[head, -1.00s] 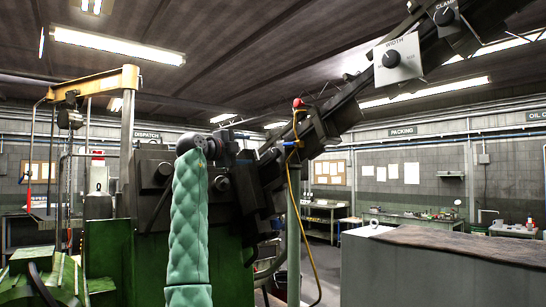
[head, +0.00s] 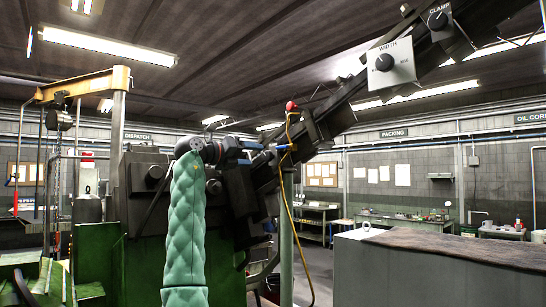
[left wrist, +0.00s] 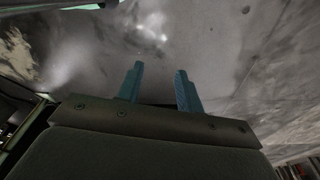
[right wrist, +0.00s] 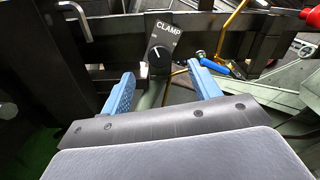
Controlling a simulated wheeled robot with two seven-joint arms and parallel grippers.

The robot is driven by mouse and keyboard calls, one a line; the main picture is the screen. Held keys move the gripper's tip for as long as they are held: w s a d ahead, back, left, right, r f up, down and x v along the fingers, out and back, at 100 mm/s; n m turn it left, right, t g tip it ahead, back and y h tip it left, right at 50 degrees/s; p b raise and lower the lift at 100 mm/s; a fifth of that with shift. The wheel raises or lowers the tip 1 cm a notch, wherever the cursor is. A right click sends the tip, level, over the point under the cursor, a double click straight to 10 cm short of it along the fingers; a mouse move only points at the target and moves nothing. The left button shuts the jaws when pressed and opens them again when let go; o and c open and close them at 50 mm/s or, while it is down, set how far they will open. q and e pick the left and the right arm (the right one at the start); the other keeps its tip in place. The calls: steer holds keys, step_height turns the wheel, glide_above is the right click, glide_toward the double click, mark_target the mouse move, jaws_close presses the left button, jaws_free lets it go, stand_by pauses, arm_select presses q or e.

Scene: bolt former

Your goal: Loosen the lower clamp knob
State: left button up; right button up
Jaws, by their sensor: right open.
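In the right wrist view a black clamp knob (right wrist: 158,58) with a white pointer line sits on a dark plate (right wrist: 165,30) marked CLAMP. My right gripper (right wrist: 161,69) is open and empty. Its blue fingers stand apart on either side of the knob in that view; I cannot tell how far short of it the tips are. In the head view my right gripper (head: 258,146) reaches rightward beside the dark machine, and this knob is not clear there. Another CLAMP knob (head: 437,20) is high on the sloping beam. My left gripper (left wrist: 160,69) is open and empty, seen only in its wrist view.
A WIDTH knob (head: 384,62) sits on a light plate on the sloping dark beam. A red-topped yellow cable (head: 289,180) hangs by a grey post. A grey-sided bench (head: 400,268) stands right.

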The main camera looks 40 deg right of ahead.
mark_target(266, 156)
steer(key=d, duration=0.2)
steer(key=d+p, duration=0.1)
steer(key=d, duration=0.1)
steer(key=d+p, duration=0.1)
steer(key=d, duration=0.1)
steer(key=shift+w+d+r, duration=0.1)
steer(key=shift+w+d, duration=0.15)
steer(key=shift+w, duration=0.15)
steer(key=shift+s+a+r+n+p, duration=0.1)
steer(key=shift+n+p, duration=0.35)
steer(key=shift+n, duration=0.1)
steer(key=shift+s+a+n+p, duration=0.1)
steer(key=shift+n+p, duration=0.35)
steer(key=shift+n, duration=0.1)
steer(key=n+p, duration=0.3)
steer(key=p, duration=0.1)
steer(key=shift+d, duration=0.1)
steer(key=shift+w+f+n, duration=0.1)
steer(key=shift+f+n, duration=0.2)
steer(key=shift+n, duration=0.2)
steer(key=n, duration=0.3)
steer(key=shift+r+n, duration=0.1)
steer(key=shift+n, duration=0.7)
arm_select(q)
steer(key=s+a+f, duration=0.5)
steer(key=s+f, duration=0.4)
steer(key=s, duration=0.3)
steer(key=shift+s+f, duration=0.2)
steer(key=shift+f, duration=0.05)
